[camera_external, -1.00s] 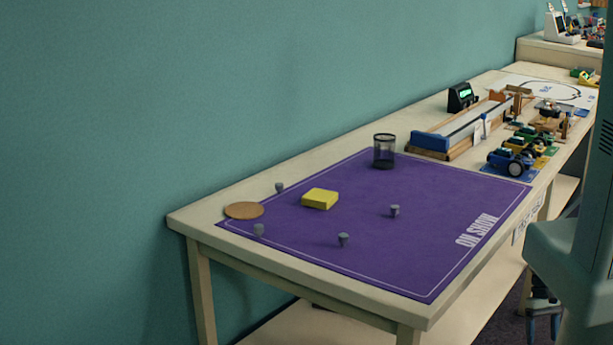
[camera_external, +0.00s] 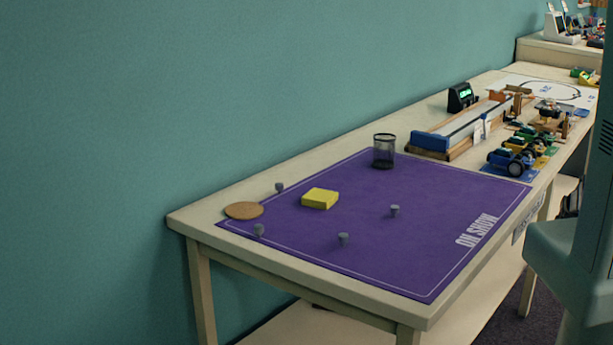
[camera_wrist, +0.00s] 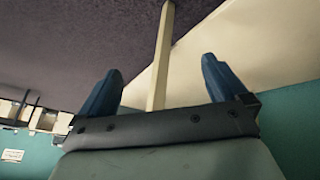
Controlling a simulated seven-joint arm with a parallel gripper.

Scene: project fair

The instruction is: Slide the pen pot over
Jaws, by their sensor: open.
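The pen pot (camera_external: 384,151) is a dark mesh cup. It stands upright and looks empty at the back edge of the purple mat (camera_external: 350,262), near the wall side of the table. My gripper (camera_wrist: 158,85) shows in the wrist view with its two blue fingers apart and nothing between them. Beyond the fingers are a pale table leg, the pale underside or shelf of a table and dark carpet. The gripper is not visible in the external view, so its distance from the pot cannot be told. The pot is not in the wrist view.
On the mat are a yellow block (camera_external: 320,199) and several small grey pegs, including one (camera_external: 395,211) right of the block. A round cork coaster (camera_external: 244,210) lies at the left corner. Behind the pot stand a wooden track (camera_external: 458,135), a black timer (camera_external: 461,97) and toy cars (camera_external: 511,162).

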